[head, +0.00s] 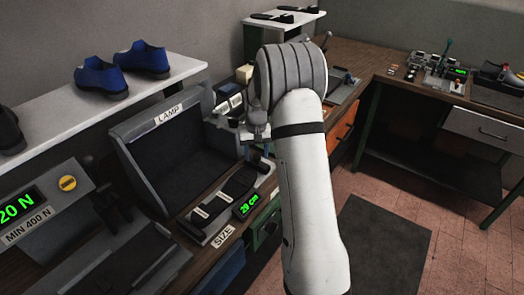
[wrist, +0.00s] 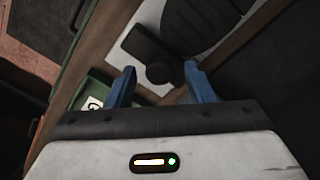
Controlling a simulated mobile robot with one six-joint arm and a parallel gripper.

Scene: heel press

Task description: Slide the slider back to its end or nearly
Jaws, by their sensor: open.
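The size gauge (head: 208,233) lies on the bench in the head view, with a green display (head: 247,203) reading 29 cm and dark foot-shaped pads on it. In the wrist view a dark slider (wrist: 158,72) stands on the gauge's pale plate. My gripper (wrist: 160,84) is open, its two blue fingers spread to either side of the slider's near end. I cannot tell whether either finger touches it.
A lamp box (head: 168,158) stands just left of the gauge. Blue shoes (head: 130,72) sit on a white shelf (head: 70,115). A press with a green readout (head: 17,208) is at far left. A green drawer (head: 266,225) is below the bench; open floor (head: 375,240) lies to the right.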

